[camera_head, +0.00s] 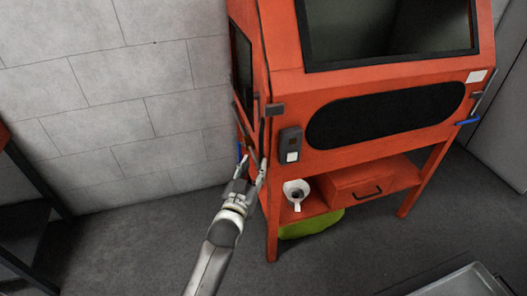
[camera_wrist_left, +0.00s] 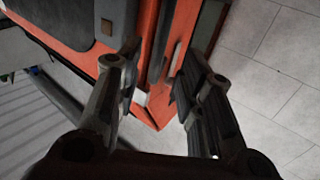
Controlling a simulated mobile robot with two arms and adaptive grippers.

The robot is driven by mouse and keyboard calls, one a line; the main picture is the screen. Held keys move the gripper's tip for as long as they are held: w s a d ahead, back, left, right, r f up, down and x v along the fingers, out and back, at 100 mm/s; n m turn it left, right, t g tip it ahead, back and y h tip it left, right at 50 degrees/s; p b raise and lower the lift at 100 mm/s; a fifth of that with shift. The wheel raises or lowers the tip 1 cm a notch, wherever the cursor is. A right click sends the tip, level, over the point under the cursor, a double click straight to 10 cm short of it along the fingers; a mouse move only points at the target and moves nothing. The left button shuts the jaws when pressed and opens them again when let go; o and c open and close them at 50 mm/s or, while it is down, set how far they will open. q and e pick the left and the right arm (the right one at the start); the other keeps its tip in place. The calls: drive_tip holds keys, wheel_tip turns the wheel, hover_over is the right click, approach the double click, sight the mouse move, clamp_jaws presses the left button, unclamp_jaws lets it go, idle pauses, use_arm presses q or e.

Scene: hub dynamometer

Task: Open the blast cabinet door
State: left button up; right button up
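The orange blast cabinet (camera_head: 285,95) stands against the wall, with a dark-windowed door (camera_head: 242,75) on its left side, seen at a steep angle. I cannot tell whether this door is fully shut. A small blue piece (camera_head: 239,150), perhaps a handle end, shows low on that side. My left gripper (camera_head: 253,164) is at the lower part of this side, fingers pointing up. In the left wrist view my left gripper (camera_wrist_left: 156,72) is open, its fingers on either side of the orange cabinet edge (camera_wrist_left: 159,108). Contact cannot be told. My right gripper is not in view.
A grey switch box (camera_head: 290,146) is on the front left post. A white funnel-like part (camera_head: 296,192) and a drawer (camera_head: 361,190) are below the cabinet, with a green item (camera_head: 312,225) beneath. A block wall (camera_head: 120,100) is at left; floor before it is clear.

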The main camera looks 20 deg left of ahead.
sight(260, 154)
use_arm(q)
drive_tip(key=w, duration=0.7)
drive_tip(key=shift+w, duration=0.35)
clamp_jaws()
